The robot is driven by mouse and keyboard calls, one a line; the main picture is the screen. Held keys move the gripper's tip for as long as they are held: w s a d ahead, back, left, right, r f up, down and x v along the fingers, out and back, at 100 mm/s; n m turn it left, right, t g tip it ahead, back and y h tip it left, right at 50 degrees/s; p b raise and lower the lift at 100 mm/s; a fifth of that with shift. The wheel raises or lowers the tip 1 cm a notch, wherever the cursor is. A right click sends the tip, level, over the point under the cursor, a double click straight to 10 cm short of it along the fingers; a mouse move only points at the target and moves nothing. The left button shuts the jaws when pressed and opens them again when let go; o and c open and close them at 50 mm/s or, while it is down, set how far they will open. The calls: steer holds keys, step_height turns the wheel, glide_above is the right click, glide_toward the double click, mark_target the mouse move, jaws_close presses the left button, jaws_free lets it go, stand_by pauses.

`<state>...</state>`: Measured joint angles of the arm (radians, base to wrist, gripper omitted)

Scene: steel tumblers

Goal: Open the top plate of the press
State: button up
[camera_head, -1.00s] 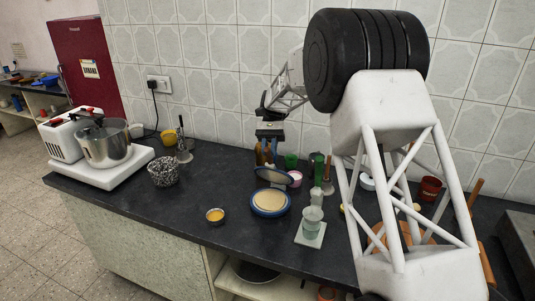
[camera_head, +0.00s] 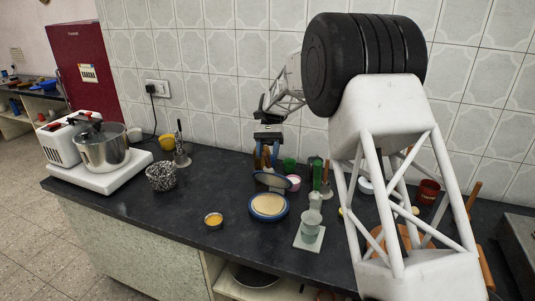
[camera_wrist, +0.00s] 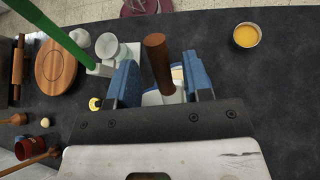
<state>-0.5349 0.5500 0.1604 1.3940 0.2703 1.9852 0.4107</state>
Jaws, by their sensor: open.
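The press stands on the dark counter, with a round blue-rimmed base (camera_head: 268,207) that has a cream-coloured inner face. Its top plate (camera_head: 272,181) is raised and tilted at the back edge of the base. My gripper (camera_head: 267,157) is just behind and above the raised plate. In the wrist view my gripper (camera_wrist: 163,80) has its two blue fingers apart, with an upright brown wooden handle (camera_wrist: 157,55) in the space between them. I cannot tell whether a finger touches the handle. The gripper hides most of the press there.
A small bowl of yellow contents (camera_head: 213,220) stands left of the press. A glass on a pale square board (camera_head: 310,236) is close on the right. A green cup (camera_head: 289,164) and a pink-topped cup (camera_head: 294,182) stand behind. The counter's left front is clear.

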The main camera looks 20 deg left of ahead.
steer(key=shift+r, duration=1.25)
steer(key=shift+r, duration=0.2)
steer(key=s+d+r, duration=0.1)
steer(key=s+d, duration=0.7)
steer(key=s, duration=0.5)
steer(key=shift+s+d+r, duration=0.25)
steer(key=shift+d, duration=0.1)
steer(key=shift+c, duration=0.3)
